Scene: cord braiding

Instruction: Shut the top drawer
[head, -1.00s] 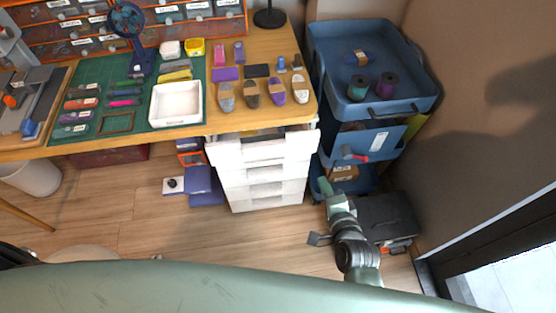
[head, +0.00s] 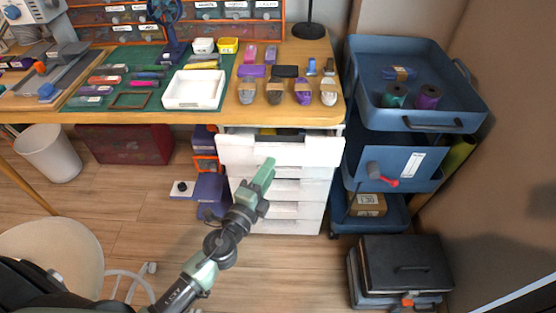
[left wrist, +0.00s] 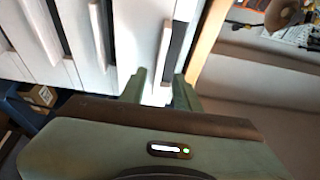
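The white drawer unit (head: 283,187) stands under the right end of the table. Its top drawer (head: 280,150) is pulled out, its front standing proud of the lower drawers, with a strip of its inside showing below the tabletop. My left gripper (head: 266,166) is in front of the top drawer's lower part in the head view. In the left wrist view its two fingers (left wrist: 160,90) are apart, pointing at the top drawer front (left wrist: 143,40). Whether they touch it I cannot tell. A dark gap behind that front shows there. My right gripper is not in view.
The wooden table (head: 215,116) overhangs the drawers. A blue trolley (head: 400,120) stands close on their right, with a black case (head: 405,265) on the floor before it. Purple boxes (head: 210,188) lie left of the drawers. A chair (head: 50,255) is at lower left.

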